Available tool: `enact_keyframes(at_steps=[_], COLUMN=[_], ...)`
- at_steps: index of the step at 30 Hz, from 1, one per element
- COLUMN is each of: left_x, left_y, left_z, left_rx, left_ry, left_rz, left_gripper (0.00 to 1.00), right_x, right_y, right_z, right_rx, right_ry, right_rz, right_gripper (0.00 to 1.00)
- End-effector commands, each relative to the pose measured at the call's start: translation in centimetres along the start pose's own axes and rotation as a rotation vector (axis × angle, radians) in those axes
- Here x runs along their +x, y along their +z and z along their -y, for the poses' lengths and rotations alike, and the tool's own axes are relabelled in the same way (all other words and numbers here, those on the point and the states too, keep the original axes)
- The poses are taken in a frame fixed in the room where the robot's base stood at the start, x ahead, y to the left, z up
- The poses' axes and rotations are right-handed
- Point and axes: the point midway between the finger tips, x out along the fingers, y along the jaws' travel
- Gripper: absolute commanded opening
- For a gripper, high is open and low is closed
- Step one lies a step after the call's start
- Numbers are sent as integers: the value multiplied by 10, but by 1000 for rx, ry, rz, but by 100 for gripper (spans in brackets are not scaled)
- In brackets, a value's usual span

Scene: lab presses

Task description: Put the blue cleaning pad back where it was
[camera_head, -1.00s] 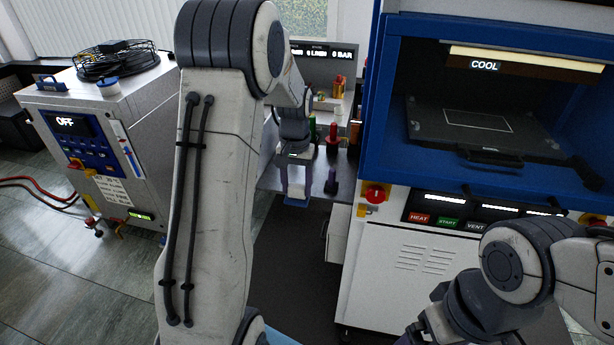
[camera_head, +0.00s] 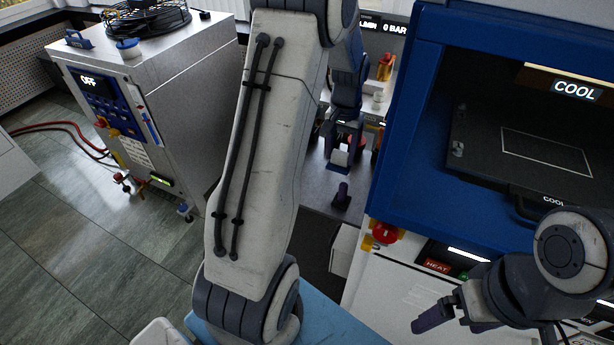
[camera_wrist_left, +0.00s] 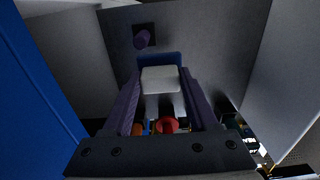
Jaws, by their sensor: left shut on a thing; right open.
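The blue cleaning pad (camera_head: 338,169) shows as a thin blue edge below a white block, which is its holder. In the left wrist view the blue pad (camera_wrist_left: 160,58) lies beyond the white block (camera_wrist_left: 161,80), between two purple fingers. My left gripper (camera_head: 341,152) is shut on this pad and holds it over the grey bench (camera_head: 318,185). Whether the pad touches the bench cannot be told. My right gripper (camera_head: 455,318) is open and empty at the lower right.
A blue-framed press (camera_head: 400,190) with a COOL display stands right of the bench, with a red knob (camera_head: 384,233) below. A grey OFF cabinet (camera_head: 190,130) stands left. A red-topped thing (camera_wrist_left: 168,125) sits beneath the gripper. Red and yellow items (camera_head: 386,67) are at the back.

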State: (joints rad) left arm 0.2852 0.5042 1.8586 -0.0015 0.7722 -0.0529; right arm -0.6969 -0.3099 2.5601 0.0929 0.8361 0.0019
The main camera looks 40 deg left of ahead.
Motion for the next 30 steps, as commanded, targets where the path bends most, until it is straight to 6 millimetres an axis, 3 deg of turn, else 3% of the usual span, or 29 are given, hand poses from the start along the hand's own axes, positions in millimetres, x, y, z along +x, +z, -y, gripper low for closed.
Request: enact_keyframes(at_steps=[9, 13, 30], left_x=[40, 52, 99], left_y=[28, 34, 36], left_z=[69, 87, 95], left_rx=[-9, -7, -4], left_ry=[1, 1, 0], left_rz=[6, 4, 0], left_gripper=[15, 15, 15], right_x=[-28, -34, -51], right_y=[-2, -2, -3], right_z=[2, 2, 4], right_rx=[1, -1, -4], right_ry=[0, 0, 0], right_rz=[0, 0, 0], right_gripper=[97, 97, 97])
